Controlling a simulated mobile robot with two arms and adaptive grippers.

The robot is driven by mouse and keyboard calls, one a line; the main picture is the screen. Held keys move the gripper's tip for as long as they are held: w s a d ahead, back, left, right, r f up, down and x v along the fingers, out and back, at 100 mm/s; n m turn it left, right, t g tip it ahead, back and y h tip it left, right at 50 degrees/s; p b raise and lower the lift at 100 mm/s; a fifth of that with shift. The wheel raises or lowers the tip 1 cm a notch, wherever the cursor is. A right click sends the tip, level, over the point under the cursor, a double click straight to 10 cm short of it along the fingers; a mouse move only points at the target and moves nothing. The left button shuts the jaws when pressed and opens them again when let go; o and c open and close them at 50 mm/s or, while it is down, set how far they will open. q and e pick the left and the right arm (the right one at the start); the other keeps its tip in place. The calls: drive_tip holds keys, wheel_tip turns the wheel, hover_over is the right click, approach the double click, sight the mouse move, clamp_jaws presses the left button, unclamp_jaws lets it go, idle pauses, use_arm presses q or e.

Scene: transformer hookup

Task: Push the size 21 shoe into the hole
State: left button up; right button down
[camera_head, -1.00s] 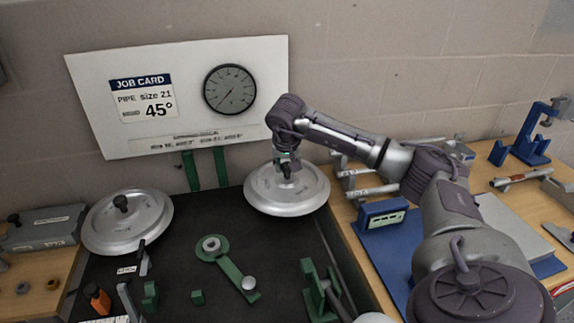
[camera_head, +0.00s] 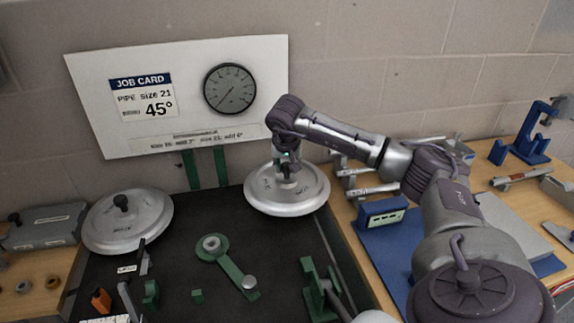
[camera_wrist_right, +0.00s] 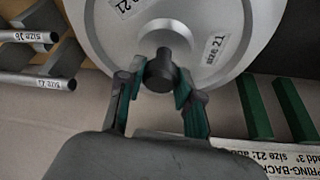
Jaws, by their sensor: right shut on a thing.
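The size 21 shoe (camera_head: 262,190) is a round silvery disc with a dark knob in its middle, at the back of the dark bench top. Its "size 21" label shows in the right wrist view, where the disc (camera_wrist_right: 110,48) fills the top. My right gripper (camera_head: 287,166) is over the disc's middle, shut on the knob (camera_wrist_right: 160,74), with one finger on each side. I cannot tell whether the disc touches the surface below. My left gripper is not in view.
A second knobbed disc (camera_head: 126,222) lies at the left. Green fixtures (camera_head: 318,290) stand at the front right of the dark bench top. A blue block (camera_head: 382,214) and pipes marked by size (camera_wrist_right: 38,81) are right of the disc. A job card board (camera_head: 190,85) leans behind.

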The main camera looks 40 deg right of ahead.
drive_tip(key=shift+f+b, duration=0.65)
drive_tip(key=shift+f, duration=0.65)
drive_tip(key=c, duration=0.7)
unclamp_jaws()
drive_tip(key=shift+f, duration=0.1)
drive_tip(key=shift+r+p, duration=2.05)
drive_tip(key=shift+r, duration=0.55)
drive_tip(key=shift+r, duration=0.15)
drive_tip(key=v, duration=1.1)
drive_tip(key=shift+s+r, duration=0.15)
drive_tip(key=shift+r, duration=0.2)
